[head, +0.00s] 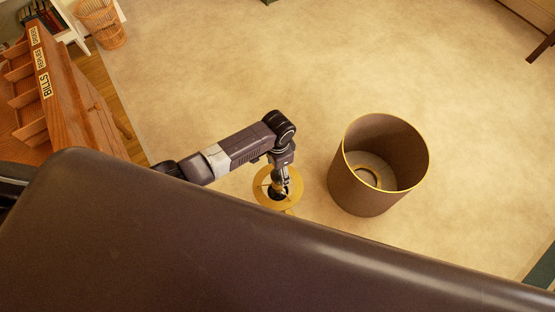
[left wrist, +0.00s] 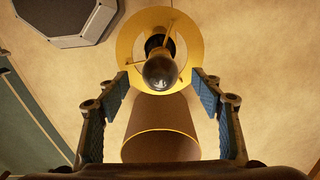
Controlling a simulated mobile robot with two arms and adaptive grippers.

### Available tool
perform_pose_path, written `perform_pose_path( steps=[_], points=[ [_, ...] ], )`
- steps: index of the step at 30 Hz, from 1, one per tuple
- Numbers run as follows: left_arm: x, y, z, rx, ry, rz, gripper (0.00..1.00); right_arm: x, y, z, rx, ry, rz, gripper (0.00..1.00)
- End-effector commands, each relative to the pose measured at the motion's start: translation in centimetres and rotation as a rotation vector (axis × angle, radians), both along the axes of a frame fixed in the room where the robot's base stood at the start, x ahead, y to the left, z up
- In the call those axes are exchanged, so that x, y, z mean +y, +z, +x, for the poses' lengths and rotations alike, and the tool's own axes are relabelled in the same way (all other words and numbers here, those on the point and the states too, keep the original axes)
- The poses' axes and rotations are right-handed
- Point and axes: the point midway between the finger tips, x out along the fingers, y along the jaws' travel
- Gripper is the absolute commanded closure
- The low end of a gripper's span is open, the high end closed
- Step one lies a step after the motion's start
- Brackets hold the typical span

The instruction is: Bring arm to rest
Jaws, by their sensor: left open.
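My left arm reaches in from the left in the head view, and its gripper (head: 284,186) points down above a yellow ring-shaped piece with spokes (head: 264,194). In the left wrist view the two fingers stand wide apart, open, with nothing seen clamped between them. The yellow ring (left wrist: 127,42) and a dark rounded bulb-like part (left wrist: 161,72) at its middle show just beyond the fingertips; I cannot tell whether they touch. My right gripper is not in view.
A brown open-topped cylinder with a yellow rim (head: 345,185) stands right of the gripper. A wooden desk organizer (head: 70,95) is at the left, with a wicker basket (head: 101,24) behind it. The pale floor (head: 230,60) is clear at the back.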

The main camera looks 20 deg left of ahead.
Motion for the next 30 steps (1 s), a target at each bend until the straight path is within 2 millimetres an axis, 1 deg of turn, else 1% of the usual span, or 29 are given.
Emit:
perform_pose_path(
  steps=[1,6,12,17,24,26,29,30],
  points=[
    [0.0,1.1,0.1,-0.004,-0.001,-0.001,0.4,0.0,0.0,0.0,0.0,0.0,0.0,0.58],
    [0.0,4.3,0.1,-0.004,0.0,-0.001,0.4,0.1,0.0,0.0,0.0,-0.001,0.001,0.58],
    [0.0,7.1,0.1,-0.001,0.001,0.0,0.4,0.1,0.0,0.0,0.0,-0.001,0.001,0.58],
    [0.1,8.0,0.0,0.0,0.001,0.0,0.4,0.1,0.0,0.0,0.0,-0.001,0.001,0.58],
    [-0.2,8.1,-0.3,-0.001,0.002,-0.005,0.4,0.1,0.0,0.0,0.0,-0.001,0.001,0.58],
    [-0.7,8.1,-0.9,-0.006,0.006,-0.02,0.4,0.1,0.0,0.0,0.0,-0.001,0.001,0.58],
    [-2.2,8.3,-2.9,-0.023,0.03,-0.066,0.4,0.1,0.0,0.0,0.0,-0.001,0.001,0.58],
    [-2.8,8.6,-4.0,-0.033,0.048,-0.089,0.4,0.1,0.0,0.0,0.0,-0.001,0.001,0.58]
  ],
)
